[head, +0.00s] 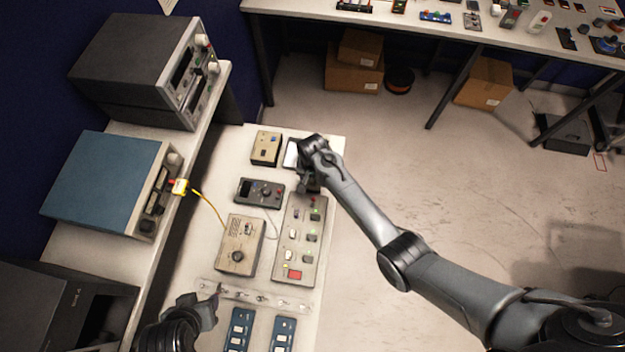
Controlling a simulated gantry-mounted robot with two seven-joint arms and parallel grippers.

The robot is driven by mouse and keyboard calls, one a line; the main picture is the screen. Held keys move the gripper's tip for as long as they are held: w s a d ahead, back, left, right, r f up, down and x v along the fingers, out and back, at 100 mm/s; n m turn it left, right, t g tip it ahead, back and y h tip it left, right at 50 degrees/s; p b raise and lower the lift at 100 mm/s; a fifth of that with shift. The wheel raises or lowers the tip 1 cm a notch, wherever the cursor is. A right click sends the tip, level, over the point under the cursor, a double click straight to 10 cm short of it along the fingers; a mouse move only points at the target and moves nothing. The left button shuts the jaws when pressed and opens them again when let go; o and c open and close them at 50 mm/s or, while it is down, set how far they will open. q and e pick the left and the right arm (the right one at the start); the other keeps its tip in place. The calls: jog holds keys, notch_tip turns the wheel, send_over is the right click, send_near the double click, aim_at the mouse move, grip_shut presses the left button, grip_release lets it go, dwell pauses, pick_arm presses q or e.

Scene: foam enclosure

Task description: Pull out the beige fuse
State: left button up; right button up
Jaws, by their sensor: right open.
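I cannot pick out a beige fuse for certain at this size. A beige panel (289,240) with switches, green lights and a red button stands on the white bench. My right gripper (303,188) is over the far end of this panel, pointing down. It is open, and the arm hides part of what lies beneath it. A clear strip (238,291) with several small parts lies across the bench nearer to me. My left gripper (216,292) is at the left end of this strip; whether its jaws are apart is unclear.
Beige boxes (266,147) (237,258), a dark meter (246,190) and blue modules (239,329) crowd the bench. A yellow plug (180,187) and cable run from the blue instrument (100,180) on the left shelf. Open floor lies right of the bench.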

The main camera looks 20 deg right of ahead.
jog(key=shift+p, duration=0.3)
dwell(0.8)
jog(key=shift+p, duration=0.3)
grip_shut()
jog(key=shift+r, duration=0.1)
dwell(0.5)
